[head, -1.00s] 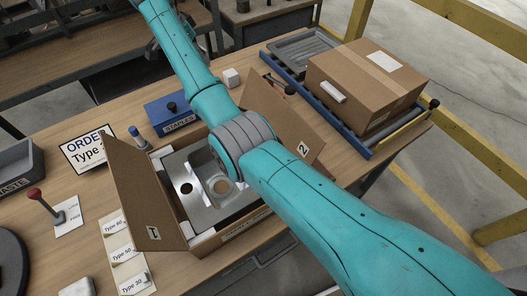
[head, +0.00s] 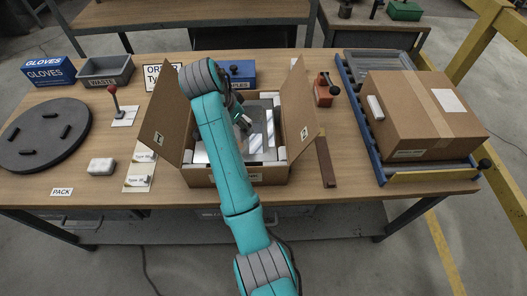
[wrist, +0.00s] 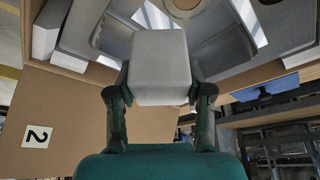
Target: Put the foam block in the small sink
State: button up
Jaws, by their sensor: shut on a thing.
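My gripper (wrist: 160,78) is shut on a pale grey foam block (wrist: 160,62) in the wrist view, with one finger on each side of it. In the head view my gripper (head: 242,122) hangs over the open carton, and the block is hard to make out there. The steel sink (head: 266,120) lies inside the carton (head: 275,174). In the wrist view the sink (wrist: 225,48) shows behind the block, with round drain openings near the top edge. The block hides part of it, and I cannot tell whether they touch.
The carton's side flaps (head: 167,115) (head: 299,105) stand up and outward. A white block (head: 101,166) lies on the table at left. A closed carton (head: 425,115) sits on the roller rack at right. An orange tool (head: 323,92) stands right of the open carton.

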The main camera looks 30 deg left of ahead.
aim_at(242, 135)
jog(key=shift+s+d+f, duration=0.15)
jog(key=shift+s+f, duration=0.05)
jog(key=shift+f, duration=0.2)
notch_tip(242, 135, down, 4)
jog(key=shift+d+r, duration=0.1)
jog(key=shift+r, duration=0.1)
jog(key=shift+f, duration=2.9)
jog(key=o, duration=0.5)
jog(key=shift+f, duration=0.15)
jog(key=shift+o, duration=0.2)
jog(key=v, duration=0.7)
jog(key=shift+r, duration=0.4)
jog(key=shift+s, duration=0.1)
